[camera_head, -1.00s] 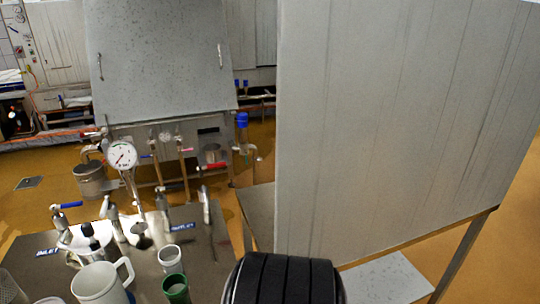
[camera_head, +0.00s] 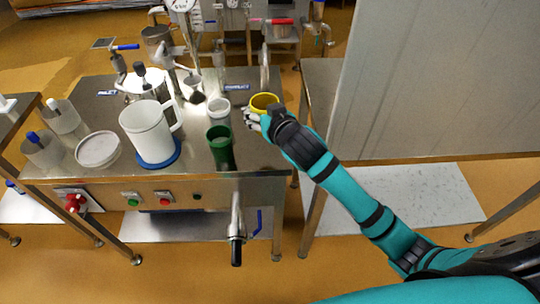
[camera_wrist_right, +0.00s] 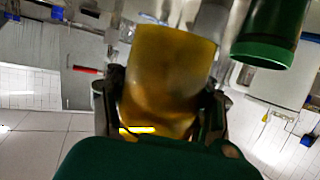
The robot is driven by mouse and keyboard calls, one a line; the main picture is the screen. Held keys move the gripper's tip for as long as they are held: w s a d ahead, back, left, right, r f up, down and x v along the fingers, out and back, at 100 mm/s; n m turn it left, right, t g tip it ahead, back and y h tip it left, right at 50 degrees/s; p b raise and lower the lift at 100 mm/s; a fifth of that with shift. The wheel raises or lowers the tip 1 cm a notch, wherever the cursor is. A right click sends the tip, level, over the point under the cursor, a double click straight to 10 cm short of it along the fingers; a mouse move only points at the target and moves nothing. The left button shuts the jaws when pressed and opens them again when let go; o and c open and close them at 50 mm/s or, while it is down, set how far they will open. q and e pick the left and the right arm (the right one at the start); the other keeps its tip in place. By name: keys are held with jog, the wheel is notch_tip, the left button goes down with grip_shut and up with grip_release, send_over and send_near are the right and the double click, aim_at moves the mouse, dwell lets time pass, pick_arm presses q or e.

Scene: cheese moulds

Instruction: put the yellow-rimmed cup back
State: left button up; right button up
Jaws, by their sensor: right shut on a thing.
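The yellow-rimmed cup (camera_head: 264,100) is at the right end of the steel table in the head view. My right gripper (camera_head: 258,116) is shut on it. In the right wrist view the cup (camera_wrist_right: 172,65) fills the space between the two fingers (camera_wrist_right: 160,115), its yellow body facing the camera. I cannot tell how high it is above the table. A green cup (camera_head: 221,152) stands upright to the left of my right gripper; it also shows in the right wrist view (camera_wrist_right: 272,35). A white cup (camera_head: 218,115) stands behind the green cup. My left gripper is not in view.
A white jug (camera_head: 146,130) stands on a blue disc (camera_head: 160,166) on the steel table (camera_head: 245,160). A shallow white bowl (camera_head: 98,149) and clear beakers (camera_head: 62,117) are at the left. Valves and pipes line the back. A tall grey panel (camera_head: 450,80) stands at the right.

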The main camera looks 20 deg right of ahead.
notch_tip(320, 180, down, 10)
jog(key=shift+w+r, duration=0.1)
jog(key=shift+r, duration=0.05)
dwell(0.3)
jog(key=o, duration=1.6)
jog(key=v, duration=1.2)
jog(key=shift+b, duration=0.3)
